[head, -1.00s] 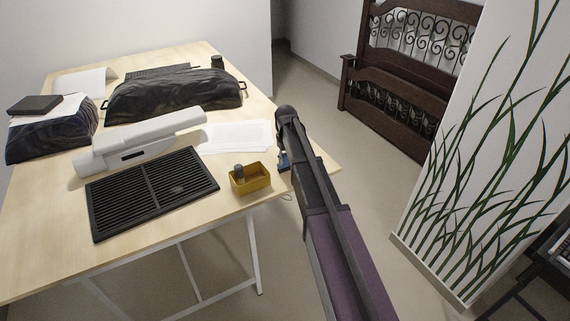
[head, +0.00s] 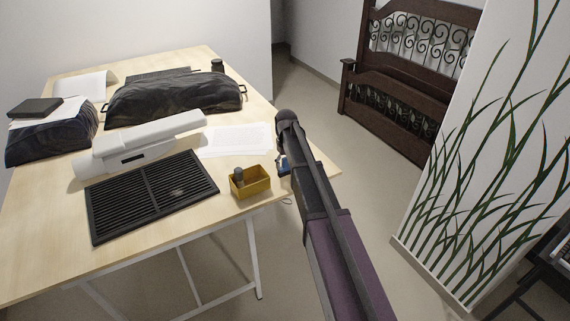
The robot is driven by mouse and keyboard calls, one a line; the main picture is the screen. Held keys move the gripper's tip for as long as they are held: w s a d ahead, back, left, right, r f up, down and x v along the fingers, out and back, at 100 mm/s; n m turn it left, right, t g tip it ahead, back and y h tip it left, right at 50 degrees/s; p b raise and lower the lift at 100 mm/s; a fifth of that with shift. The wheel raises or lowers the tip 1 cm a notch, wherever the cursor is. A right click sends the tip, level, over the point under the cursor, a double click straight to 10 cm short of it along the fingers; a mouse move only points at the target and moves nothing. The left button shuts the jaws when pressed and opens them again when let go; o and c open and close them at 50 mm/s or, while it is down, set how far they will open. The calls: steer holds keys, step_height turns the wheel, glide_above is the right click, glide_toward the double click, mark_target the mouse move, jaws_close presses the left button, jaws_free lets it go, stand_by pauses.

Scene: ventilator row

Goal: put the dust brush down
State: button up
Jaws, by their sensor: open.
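A yellow open-topped box (head: 252,188) stands near the right front edge of the wooden table. A small grey rounded thing (head: 238,176) stands up in its left end. It may be the dust brush, but it is too small to tell. My gripper (head: 284,166) is mostly hidden by my own arm, just right of the box by the table's right edge. Only a small dark and blue part shows. It is open, and I see nothing held in it.
A black slatted grille (head: 150,194) lies left of the box, with a white device (head: 140,145) behind it. White papers (head: 238,139) lie behind the box. A dark covered bulk (head: 175,98) fills the back of the table (head: 190,228). A leaf-patterned panel (head: 490,170) stands at right.

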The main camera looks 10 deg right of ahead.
steer(key=shift+r, duration=0.15)
step_height(320, 180, up, 12)
steer(key=p, duration=1.2)
stand_by(0.8)
steer(key=s+m, duration=0.3)
steer(key=s, duration=2.6)
steer(key=shift+a+m, duration=0.15)
steer(key=shift+m, duration=0.15)
